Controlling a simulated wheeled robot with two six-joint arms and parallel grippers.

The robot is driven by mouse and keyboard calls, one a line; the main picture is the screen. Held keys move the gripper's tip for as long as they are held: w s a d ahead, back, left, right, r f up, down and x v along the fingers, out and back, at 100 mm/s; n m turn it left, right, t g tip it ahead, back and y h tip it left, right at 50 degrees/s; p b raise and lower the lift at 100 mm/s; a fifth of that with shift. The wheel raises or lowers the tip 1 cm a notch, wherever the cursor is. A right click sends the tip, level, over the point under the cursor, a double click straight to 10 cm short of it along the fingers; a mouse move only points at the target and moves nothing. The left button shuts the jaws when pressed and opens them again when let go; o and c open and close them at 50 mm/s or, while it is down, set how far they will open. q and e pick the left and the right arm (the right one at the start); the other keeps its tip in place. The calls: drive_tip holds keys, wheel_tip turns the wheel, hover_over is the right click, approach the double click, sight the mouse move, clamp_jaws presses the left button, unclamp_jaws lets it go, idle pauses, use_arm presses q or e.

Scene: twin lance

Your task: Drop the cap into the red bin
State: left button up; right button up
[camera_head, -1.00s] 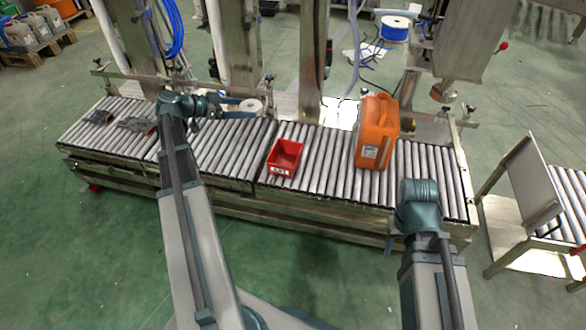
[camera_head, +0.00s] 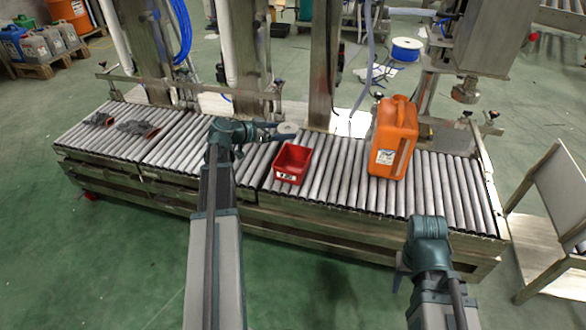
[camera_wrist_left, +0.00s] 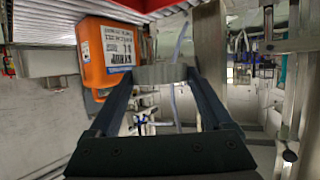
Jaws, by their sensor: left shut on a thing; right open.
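The cap (camera_head: 287,128) is a small pale grey disc. My left gripper (camera_head: 284,135) is shut on it and holds it up beside the back edge of the red bin in the head view. In the left wrist view the cap (camera_wrist_left: 160,73) sits between the fingertips. The red bin (camera_head: 291,177) is an open box with a white label, standing on the roller conveyor; no cap shows in it. My right gripper (camera_head: 399,277) shows only as a small part beside its wrist, low at the right, apart from the conveyor; its fingertips are mostly hidden.
An orange canister (camera_head: 393,140) stands on the conveyor (camera_head: 342,184) right of the bin; it also shows in the left wrist view (camera_wrist_left: 108,50). Dark pieces (camera_head: 135,128) lie on the left rollers. Metal posts (camera_head: 322,70) rise behind. Rollers between bin and canister are clear.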

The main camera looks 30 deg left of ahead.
use_arm(q)
wheel_tip(320, 180, down, 6)
drive_tip(key=b, duration=0.5)
drive_tip(key=shift+r, duration=0.1)
drive_tip(key=o, duration=1.1)
drive_tip(key=shift+s, duration=0.1)
drive_tip(key=p+v, duration=0.4)
drive_tip(key=v, duration=0.9)
drive_tip(key=shift+s+a+r+p, duration=0.2)
drive_tip(key=shift+s+a+p, duration=0.05)
drive_tip(key=shift+p, duration=0.15)
drive_tip(key=shift+d, duration=0.1)
